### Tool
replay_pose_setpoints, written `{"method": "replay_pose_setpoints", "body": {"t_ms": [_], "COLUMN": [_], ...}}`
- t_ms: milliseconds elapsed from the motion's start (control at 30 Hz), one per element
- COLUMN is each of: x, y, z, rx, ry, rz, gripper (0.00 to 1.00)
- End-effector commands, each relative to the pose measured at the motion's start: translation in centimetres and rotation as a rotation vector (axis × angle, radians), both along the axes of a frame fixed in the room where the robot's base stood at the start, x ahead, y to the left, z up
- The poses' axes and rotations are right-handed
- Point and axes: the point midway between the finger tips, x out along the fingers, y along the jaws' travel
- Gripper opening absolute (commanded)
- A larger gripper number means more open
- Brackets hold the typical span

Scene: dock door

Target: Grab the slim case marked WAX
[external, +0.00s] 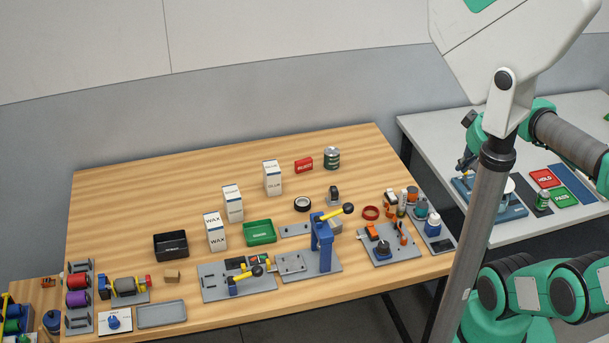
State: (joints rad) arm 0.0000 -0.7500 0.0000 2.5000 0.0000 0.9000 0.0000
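A slim white case marked WAX (215,232) stands upright on the wooden table, left of the green tray. A similar white case (233,204) stands just behind it; its small lettering looks like WAX but is hard to read. A third white case (272,179) stands farther back to the right, its label unclear. My gripper (465,162) seems to be the small dark shape below my green wrist at the right, far from the cases. It is partly hidden by the grey column, and its fingers cannot be made out.
A black bin (171,246) and a green tray (259,233) flank the front white case. Fixtures with yellow-handled levers (321,245) stand along the front. The table's back left is clear. A grey table (420,130) stands right.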

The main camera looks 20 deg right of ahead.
Motion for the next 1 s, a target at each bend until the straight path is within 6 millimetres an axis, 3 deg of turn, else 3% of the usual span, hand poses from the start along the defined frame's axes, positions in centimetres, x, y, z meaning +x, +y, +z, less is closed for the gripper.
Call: {"method": "replay_pose_setpoints", "body": {"t_ms": [67, 400, 500, 833, 1000], "x": [0.0, 0.0, 0.0, 0.1, 1.1], "y": [0.0, 0.0, 0.0, 0.1, 0.6], "z": [0.0, 0.0, 0.0, 0.1, 0.4], "rx": [0.0, 0.0, 0.0, 0.0, -0.003], "ry": [0.0, 0.0, 0.0, 0.001, 0.008], "rz": [0.0, 0.0, 0.0, 0.004, 0.035], "gripper": [0.0, 0.66, 0.8, 0.8, 0.8]}}
